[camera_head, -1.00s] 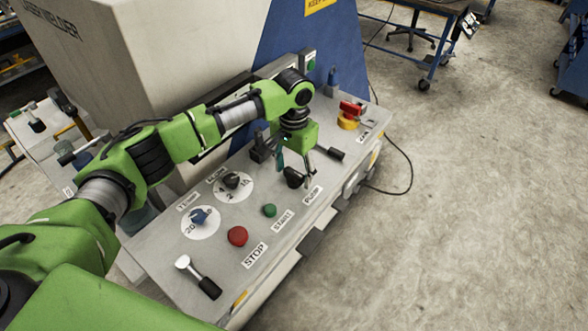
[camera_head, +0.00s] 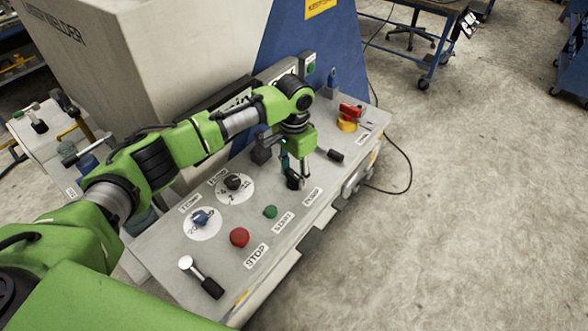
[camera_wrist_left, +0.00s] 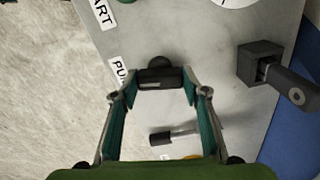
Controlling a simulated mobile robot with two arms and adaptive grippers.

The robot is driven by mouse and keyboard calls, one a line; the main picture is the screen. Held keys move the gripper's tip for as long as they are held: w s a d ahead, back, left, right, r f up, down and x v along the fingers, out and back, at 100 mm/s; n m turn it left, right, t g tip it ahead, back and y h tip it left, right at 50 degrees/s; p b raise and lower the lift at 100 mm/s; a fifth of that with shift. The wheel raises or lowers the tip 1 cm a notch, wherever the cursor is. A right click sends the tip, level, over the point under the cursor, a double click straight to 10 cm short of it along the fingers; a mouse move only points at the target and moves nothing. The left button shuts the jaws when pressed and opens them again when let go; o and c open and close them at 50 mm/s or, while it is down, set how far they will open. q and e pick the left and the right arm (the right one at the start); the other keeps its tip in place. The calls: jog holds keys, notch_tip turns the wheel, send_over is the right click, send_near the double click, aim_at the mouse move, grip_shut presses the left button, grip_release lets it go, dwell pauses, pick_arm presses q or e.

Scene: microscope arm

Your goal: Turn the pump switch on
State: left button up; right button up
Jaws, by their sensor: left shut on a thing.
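The pump switch is a black rotary knob (camera_head: 292,181) on the grey control panel (camera_head: 335,125), beside the PUMP label (camera_head: 312,196). My left gripper (camera_head: 297,178) points down over it at the panel's front part. In the left wrist view the knob (camera_wrist_left: 160,77) sits between the two fingertips of my left gripper (camera_wrist_left: 161,84), which are shut on its sides. The label in that view is partly covered by a finger. My right gripper is not in view.
A black-handled lever (camera_head: 334,155) and a red-and-yellow switch (camera_head: 348,117) are to the right.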

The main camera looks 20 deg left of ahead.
pick_arm(q)
jog(key=m+p, duration=0.2)
jog(key=m, duration=0.1)
jog(key=shift+r+m, duration=0.15)
jog(key=shift+m, duration=0.25)
jog(key=m+p, duration=0.2)
jog(key=m, duration=0.6)
jog(key=shift+p, duration=0.3)
jog(key=shift+m, duration=1.9)
jog(key=o, duration=1.1)
